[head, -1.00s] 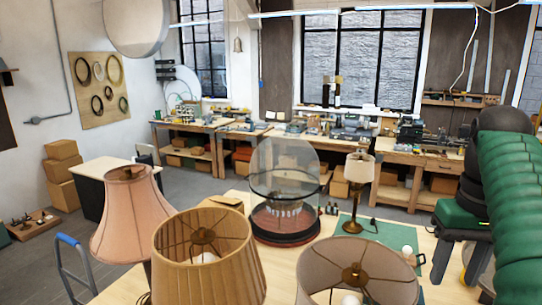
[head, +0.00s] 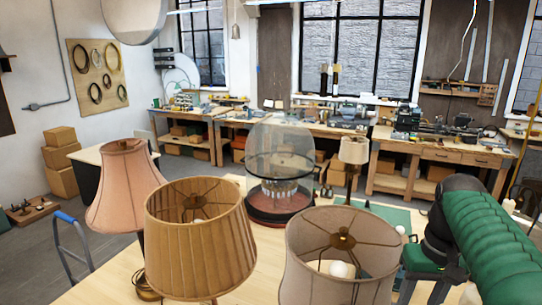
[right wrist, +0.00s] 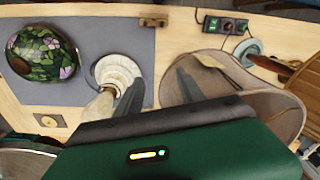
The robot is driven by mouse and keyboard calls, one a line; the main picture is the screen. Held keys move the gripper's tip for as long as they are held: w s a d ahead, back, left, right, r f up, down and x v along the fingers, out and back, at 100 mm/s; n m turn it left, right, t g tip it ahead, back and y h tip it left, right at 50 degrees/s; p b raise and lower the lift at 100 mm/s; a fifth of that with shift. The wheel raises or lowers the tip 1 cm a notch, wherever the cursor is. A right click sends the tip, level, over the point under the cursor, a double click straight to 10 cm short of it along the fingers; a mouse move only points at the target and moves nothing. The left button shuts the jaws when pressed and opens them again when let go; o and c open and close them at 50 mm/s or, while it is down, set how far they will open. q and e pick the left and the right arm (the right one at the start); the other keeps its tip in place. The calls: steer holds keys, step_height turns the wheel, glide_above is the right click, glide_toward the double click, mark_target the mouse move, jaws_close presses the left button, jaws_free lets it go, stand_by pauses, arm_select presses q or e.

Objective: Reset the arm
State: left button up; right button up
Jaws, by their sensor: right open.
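My right gripper (head: 420,290) hangs at the lower right of the head view, fingers pointing down, just right of a beige lampshade (head: 325,275). In the right wrist view its two dark fingers (right wrist: 160,75) are apart with nothing held between them. Below them lie a cream lamp base (right wrist: 120,72) on a grey mat (right wrist: 85,50) and a beige shade (right wrist: 240,100). I cannot tell whether the fingers touch either. My left gripper is not in view.
A pleated tan lamp (head: 190,250) and a pink lamp (head: 122,180) stand left on the table. A glass dome (head: 282,155) and a small lamp (head: 353,155) stand behind. A stained-glass shade (right wrist: 42,55) lies on the mat. Workbenches (head: 440,155) line the back wall.

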steer(key=s+a+f+n+b, duration=0.1)
steer(key=s+a+f+b, duration=0.3)
steer(key=f, duration=0.9)
steer(key=s+a+f+t+b, duration=0.1)
steer(key=s+a+f+b, duration=0.3)
steer(key=f, duration=0.9)
steer(key=s+a+f+n+t+b, duration=0.1)
steer(key=s+a+f+b, duration=0.3)
steer(key=f, duration=0.9)
steer(key=shift+a+f+n+b, duration=0.3)
steer(key=shift+a+b, duration=0.45)
steer(key=shift+a, duration=0.25)
steer(key=shift+w+a, duration=0.15)
